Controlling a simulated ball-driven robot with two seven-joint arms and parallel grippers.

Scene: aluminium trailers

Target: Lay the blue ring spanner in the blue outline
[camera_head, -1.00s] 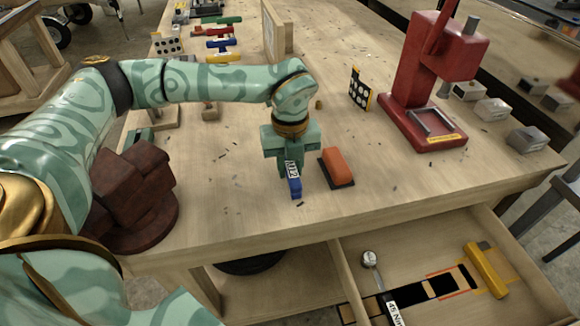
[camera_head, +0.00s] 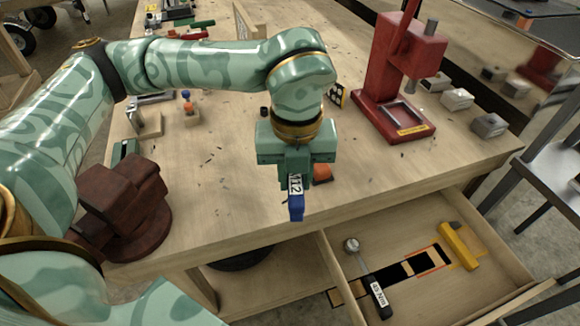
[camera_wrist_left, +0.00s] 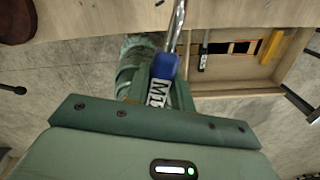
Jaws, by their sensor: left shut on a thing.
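The left wrist view shows the blue handle (camera_wrist_left: 165,66) between the fingers and a bare metal shaft reaching toward the top edge. The drawer floor has dark cut-outs and a red-orange outline (camera_head: 447,262); I cannot make out a blue outline. My right gripper is not in view.
A torque wrench (camera_head: 367,272) and a yellow tool (camera_head: 458,245) lie in the drawer. An orange block (camera_head: 322,173) is partly hidden behind my gripper. A red press (camera_head: 395,75) stands at the table's right; a brown vise (camera_head: 130,205) stands at left front.

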